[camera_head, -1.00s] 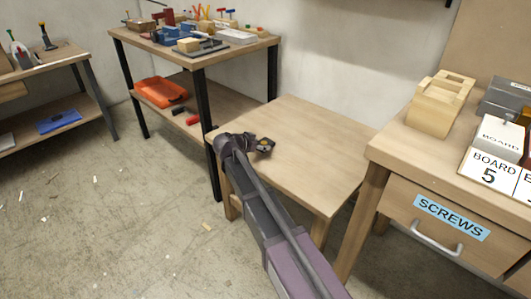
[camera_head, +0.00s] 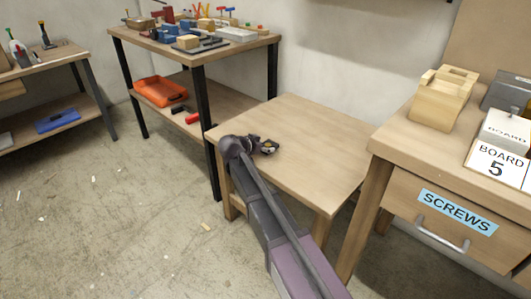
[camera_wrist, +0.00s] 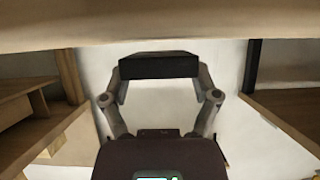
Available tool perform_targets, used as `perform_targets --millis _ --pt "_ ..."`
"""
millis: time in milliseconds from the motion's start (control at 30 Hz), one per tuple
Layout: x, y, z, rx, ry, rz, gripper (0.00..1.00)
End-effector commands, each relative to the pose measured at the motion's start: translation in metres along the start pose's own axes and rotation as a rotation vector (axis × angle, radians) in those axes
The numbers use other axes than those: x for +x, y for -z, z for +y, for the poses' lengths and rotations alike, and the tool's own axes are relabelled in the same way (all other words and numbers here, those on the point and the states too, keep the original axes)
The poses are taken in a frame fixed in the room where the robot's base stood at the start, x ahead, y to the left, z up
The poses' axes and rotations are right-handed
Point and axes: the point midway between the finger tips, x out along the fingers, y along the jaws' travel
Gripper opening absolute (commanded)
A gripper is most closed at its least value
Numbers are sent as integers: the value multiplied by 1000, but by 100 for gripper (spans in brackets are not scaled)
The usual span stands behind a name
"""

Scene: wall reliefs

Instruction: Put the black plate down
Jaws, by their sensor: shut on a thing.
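The black plate (camera_head: 269,147) shows small beside my gripper (camera_head: 258,147) in the head view, with yellowish marks on the side I see. It is at the left part of a low wooden table (camera_head: 310,150). In the wrist view the plate (camera_wrist: 158,65) is a dark bar across the tips of my gripper (camera_wrist: 158,75), whose two fingers close on its ends. The wrist view has a wooden surface (camera_wrist: 158,25) across its top, close to the plate. I cannot tell whether the plate touches the table. My wrist hides part of the plate in the head view.
The low table's top is otherwise clear. A taller black-legged bench (camera_head: 190,55) with tools and blocks stands behind left. At right is a workbench with a SCREWS drawer (camera_head: 455,212), a wooden block stand (camera_head: 443,97) and a BOARD 5 sign (camera_head: 497,163).

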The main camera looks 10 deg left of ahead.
Motion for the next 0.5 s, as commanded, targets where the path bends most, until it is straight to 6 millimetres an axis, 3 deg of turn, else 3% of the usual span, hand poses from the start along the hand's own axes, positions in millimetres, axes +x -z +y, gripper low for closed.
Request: perform_targets --millis 133,500 --pt "5 -9 0 0 0 0 24" --pt "5 -9 0 0 0 0 24"
